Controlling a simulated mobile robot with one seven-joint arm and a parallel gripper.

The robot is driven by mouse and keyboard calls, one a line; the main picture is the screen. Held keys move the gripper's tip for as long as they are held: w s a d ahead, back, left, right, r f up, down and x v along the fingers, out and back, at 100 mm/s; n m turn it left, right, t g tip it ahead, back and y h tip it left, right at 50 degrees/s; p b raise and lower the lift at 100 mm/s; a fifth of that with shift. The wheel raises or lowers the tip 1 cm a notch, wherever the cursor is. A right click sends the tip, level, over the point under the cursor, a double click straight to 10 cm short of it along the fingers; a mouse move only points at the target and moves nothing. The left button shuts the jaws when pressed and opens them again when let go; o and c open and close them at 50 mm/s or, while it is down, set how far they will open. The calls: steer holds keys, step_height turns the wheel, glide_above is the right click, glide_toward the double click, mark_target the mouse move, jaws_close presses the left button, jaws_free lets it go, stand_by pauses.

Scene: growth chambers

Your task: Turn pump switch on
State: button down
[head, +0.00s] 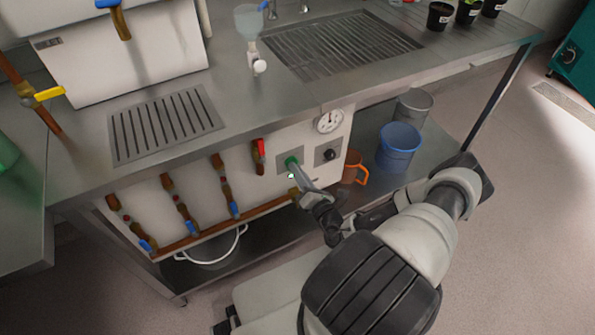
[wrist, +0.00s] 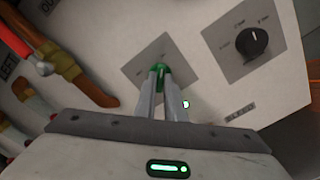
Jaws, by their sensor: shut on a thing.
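The pump switch is a small green knob (wrist: 161,76) on a grey square plate (wrist: 139,72) on the white front panel. In the head view the green switch (head: 291,161) sits below the counter, left of the black dial. My gripper (wrist: 162,78) reaches the panel, with its two fingers close together on the green knob. In the head view my gripper (head: 294,168) points up and left at the switch. The fingers hide part of the knob and plate, and the switch's setting is too small to read.
A black dial (wrist: 252,42) is right of the switch, and a round gauge (head: 329,121) is above it. A red-handled valve (head: 260,150) is to the left, with several blue-handled valves beyond. An orange jug (head: 354,167) and blue bucket (head: 398,146) stand on the lower shelf.

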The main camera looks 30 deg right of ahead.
steer(key=c, duration=1.8)
jaws_free()
steer(key=shift+c, duration=0.2)
steer(key=shift+s, duration=0.15)
steer(key=s+p, duration=0.1)
steer(key=s, duration=1.6)
steer(key=shift+d+p, duration=0.25)
steer(key=shift+p, duration=0.15)
steer(key=shift+s, duration=0.1)
